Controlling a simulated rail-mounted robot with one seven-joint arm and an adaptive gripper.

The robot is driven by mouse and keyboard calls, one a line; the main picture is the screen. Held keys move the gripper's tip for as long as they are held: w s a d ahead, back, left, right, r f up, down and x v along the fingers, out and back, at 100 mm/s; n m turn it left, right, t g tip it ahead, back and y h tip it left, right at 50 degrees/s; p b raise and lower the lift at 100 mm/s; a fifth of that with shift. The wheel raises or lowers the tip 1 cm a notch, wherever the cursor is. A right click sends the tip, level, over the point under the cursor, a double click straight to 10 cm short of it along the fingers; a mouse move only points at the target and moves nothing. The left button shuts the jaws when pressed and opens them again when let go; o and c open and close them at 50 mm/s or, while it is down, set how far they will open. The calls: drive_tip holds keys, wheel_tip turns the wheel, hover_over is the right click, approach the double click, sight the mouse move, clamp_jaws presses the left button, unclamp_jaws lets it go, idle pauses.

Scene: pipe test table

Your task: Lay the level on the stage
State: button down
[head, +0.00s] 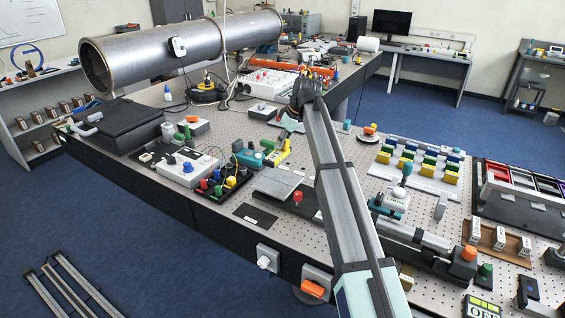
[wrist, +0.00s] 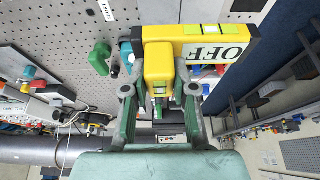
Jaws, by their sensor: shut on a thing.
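The level (wrist: 205,44) is a yellow tool with dark ends, green windows and a white panel reading OFF. My gripper (wrist: 158,92) is shut on its yellow middle block in the wrist view, with a finger on either side. In the head view my gripper (head: 290,126) is partly hidden behind my own arm, and the yellow level (head: 282,153) shows just below it. The flat grey plate that looks like the stage (head: 278,182) lies in front of the level, nearer the table's front edge. It looks bare. I cannot tell how high the level is above the table.
A teal device (head: 249,155) and a box with coloured knobs (head: 188,166) stand left of the level. A red knob (head: 297,197) rises beside the plate. Coloured blocks (head: 410,158) stand to the right. A large metal pipe (head: 150,58) lies behind.

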wheel_tip(320, 180, down, 10)
drive_tip(key=shift+r+p, duration=0.1)
drive_tip(key=shift+p, duration=1.1)
drive_tip(key=shift+f, duration=0.2)
drive_tip(key=c, duration=0.9)
unclamp_jaws()
drive_tip(key=shift+c, duration=0.2)
drive_tip(key=b+v, duration=0.3)
drive_tip(key=v, duration=0.9)
drive_tip(key=shift+r, duration=0.2)
